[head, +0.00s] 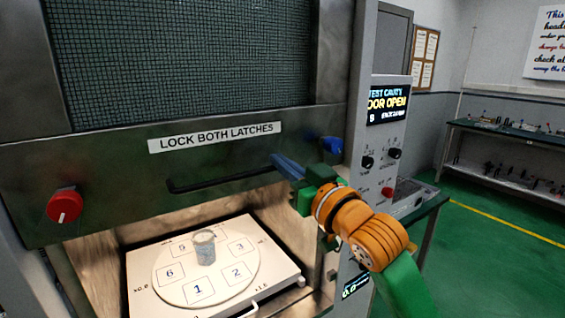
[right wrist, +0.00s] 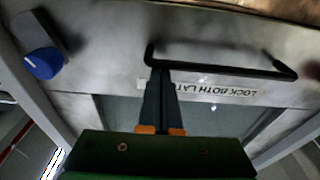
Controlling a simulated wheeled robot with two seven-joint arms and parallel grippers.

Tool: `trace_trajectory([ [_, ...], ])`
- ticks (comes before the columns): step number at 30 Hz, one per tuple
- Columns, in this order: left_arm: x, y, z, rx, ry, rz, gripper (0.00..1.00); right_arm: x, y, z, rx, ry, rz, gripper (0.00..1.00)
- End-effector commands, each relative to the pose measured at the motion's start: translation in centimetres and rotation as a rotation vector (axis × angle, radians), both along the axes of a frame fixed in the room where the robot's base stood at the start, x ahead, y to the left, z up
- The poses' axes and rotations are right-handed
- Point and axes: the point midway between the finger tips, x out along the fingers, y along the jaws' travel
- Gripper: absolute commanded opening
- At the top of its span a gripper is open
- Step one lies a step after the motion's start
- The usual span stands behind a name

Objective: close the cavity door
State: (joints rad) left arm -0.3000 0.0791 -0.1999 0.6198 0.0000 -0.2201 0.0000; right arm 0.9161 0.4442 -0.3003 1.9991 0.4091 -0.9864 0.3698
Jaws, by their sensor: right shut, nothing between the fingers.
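The cavity door (head: 100,160) is raised, with a mesh window above and a lower panel labelled LOCK BOTH LATCHES. The lit cavity shows open beneath it. A black bar handle (head: 225,178) runs along the door's lower part; it also shows in the right wrist view (right wrist: 225,64). A red latch knob (head: 65,205) is at the left and a blue latch knob (head: 331,145) at the right. My right gripper (head: 277,160) is shut and empty, its fingertips at the handle near its right end. Whether they touch it, I cannot tell. My left gripper is out of view.
Inside the cavity, a round numbered turntable (head: 170,272) carries a small metal cup (head: 205,247) on a white tray (head: 290,262) whose front comes near the opening. A control panel (head: 380,165) at the right reads DOOR OPEN. A side bench (head: 515,135) stands farther right.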

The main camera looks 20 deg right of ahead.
Motion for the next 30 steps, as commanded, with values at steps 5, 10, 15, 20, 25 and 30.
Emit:
trace_trajectory([
  [5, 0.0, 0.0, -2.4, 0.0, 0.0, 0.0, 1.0, 0.0, 0.0, -3.2, 0.0, 0.004, 0.001, 0.0],
  [10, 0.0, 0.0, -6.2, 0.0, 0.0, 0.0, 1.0, 0.1, 0.0, -8.6, 0.0, 0.006, 0.001, 0.0],
  [15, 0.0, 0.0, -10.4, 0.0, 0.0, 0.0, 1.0, 0.0, 0.1, -14.8, 0.0, 0.008, 0.002, 0.0],
  [20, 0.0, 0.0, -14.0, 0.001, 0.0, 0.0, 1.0, 0.0, 0.1, -20.6, 0.0, 0.008, 0.002, 0.0],
  [25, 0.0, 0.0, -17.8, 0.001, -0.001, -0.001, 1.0, 0.0, 0.1, -26.6, 0.001, 0.01, 0.003, 0.0],
  [30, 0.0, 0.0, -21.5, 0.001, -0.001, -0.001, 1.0, 0.0, 0.0, -32.8, 0.0, 0.01, 0.001, 0.0],
])
